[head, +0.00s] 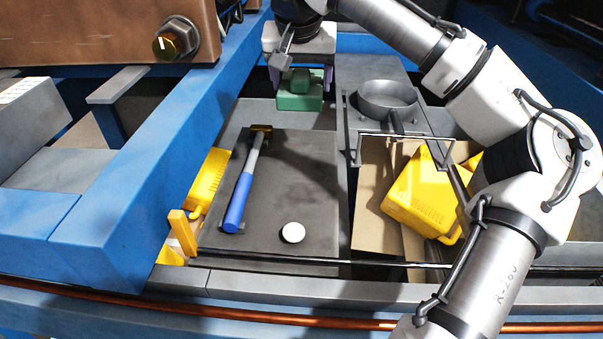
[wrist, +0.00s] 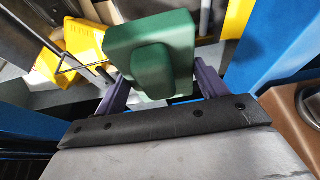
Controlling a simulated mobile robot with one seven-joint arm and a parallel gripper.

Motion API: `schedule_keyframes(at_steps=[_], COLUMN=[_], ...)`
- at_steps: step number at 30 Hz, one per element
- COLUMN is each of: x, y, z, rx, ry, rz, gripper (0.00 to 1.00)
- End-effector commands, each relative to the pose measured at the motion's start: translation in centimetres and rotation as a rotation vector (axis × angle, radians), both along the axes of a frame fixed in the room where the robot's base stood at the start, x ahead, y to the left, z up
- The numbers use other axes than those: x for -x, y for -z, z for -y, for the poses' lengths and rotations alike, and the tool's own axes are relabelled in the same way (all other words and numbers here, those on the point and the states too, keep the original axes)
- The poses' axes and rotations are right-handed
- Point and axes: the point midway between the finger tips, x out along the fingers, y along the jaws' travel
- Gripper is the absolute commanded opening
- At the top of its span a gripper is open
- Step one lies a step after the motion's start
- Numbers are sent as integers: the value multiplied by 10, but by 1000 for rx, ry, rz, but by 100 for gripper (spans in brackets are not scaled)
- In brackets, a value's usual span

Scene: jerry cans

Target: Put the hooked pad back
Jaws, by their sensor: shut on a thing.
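A green pad (head: 300,93), a block with a smaller raised piece on it, is between the fingers of my gripper (head: 301,78) near the back of the dark work surface. My gripper is shut on it. In the wrist view the green pad (wrist: 152,60) sits between the two purple fingers of my gripper (wrist: 160,88). A thin dark wire (wrist: 72,68) shows left of the pad there; I cannot tell whether it belongs to the pad. No hook on the pad is clearly visible.
A blue-handled hammer (head: 240,190) and a white disc (head: 293,232) lie on the dark board (head: 290,190). A grey pan (head: 387,100) and a yellow jerry can (head: 423,195) are at the right. A wire frame (head: 405,136) stands by the can. A blue beam (head: 170,150) runs along the left.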

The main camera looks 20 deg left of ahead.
Motion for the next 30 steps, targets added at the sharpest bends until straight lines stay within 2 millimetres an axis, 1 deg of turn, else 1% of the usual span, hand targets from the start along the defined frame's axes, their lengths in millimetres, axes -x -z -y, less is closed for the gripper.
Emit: schedule_keyframes(at_steps=[2, 5, 8, 15, 19, 22, 27, 30], x=[0, 0, 0, 0, 0, 0, 0, 0], y=[1, 13, 35, 99, 129, 144, 158, 173], z=[0, 0, 1, 1, 0, 0, 0, 0], rx=[0, 2, 4, 4, 3, 0, 0, 1], ry=[0, 0, 0, 0, -1, 0, -1, -1], rz=[0, 1, -2, -2, 0, -1, 0, -2], gripper=[52, 52, 52, 52, 52, 52, 52, 52])
